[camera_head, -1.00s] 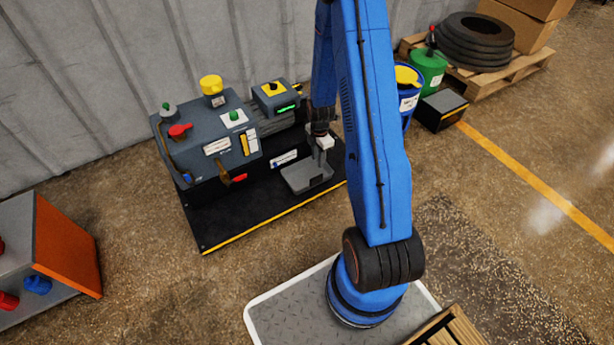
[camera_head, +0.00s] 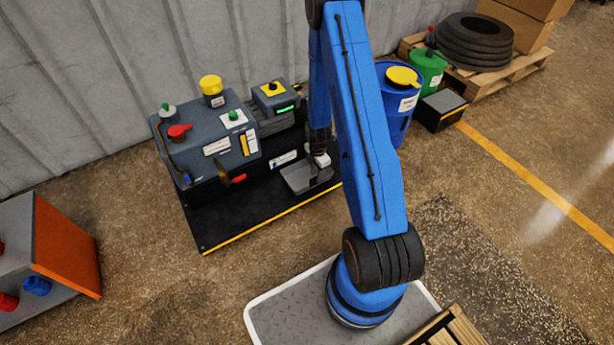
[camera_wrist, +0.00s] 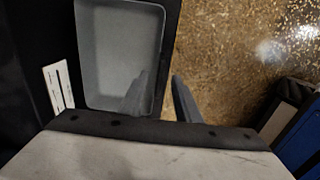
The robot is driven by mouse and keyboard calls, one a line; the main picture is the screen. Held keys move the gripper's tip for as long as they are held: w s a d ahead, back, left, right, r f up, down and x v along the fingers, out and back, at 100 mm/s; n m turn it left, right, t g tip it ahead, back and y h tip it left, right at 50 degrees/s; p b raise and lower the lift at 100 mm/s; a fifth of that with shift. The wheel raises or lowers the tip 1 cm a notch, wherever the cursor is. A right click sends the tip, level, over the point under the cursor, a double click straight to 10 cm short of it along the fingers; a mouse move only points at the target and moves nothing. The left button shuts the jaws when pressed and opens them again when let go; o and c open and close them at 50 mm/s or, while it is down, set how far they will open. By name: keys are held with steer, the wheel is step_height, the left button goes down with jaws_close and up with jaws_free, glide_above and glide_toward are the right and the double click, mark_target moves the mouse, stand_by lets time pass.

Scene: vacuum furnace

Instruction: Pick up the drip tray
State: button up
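The drip tray (camera_head: 300,181) is a shallow grey open tray on the black base of the furnace, at its front right. In the wrist view the tray (camera_wrist: 119,45) fills the upper left and looks empty. My gripper (camera_head: 321,163) is at the tray's back right part in the head view. In the wrist view my gripper (camera_wrist: 160,78) is open, with one finger over the tray's inside and the other outside its right wall. The wall runs between the fingers. I cannot tell whether either finger touches it.
The grey furnace unit (camera_head: 212,142) with knobs and levers stands left of the tray. A small box with a green display (camera_head: 274,98) is behind. A blue drum (camera_head: 396,120) stands to the right. An orange-sided cabinet (camera_head: 66,245) is at far left.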

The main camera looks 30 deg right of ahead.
steer(key=shift+f, duration=1.55)
steer(key=shift+c, duration=0.3)
jaws_close()
